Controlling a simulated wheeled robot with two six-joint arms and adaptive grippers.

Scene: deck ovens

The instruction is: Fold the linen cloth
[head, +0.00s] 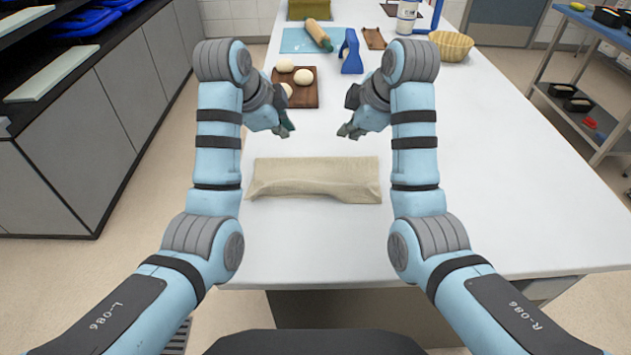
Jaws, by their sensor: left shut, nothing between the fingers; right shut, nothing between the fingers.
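The beige linen cloth (316,179) lies on the near part of the white table. It forms a wide, short rectangle with a slightly wrinkled, raised near edge, and looks folded over. My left gripper (287,130) is shut and empty above the table, beyond the cloth's far left part. My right gripper (346,132) is shut and empty, beyond the cloth's far right part. Both grippers are apart from the cloth.
A wooden board (307,100) with dough balls (303,77) lies beyond my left gripper. A blue mat (300,41), a rolling pin (318,35), a blue-handled tool (351,52) and a basket (451,45) stand farther back. The white table (510,190) is clear on the right.

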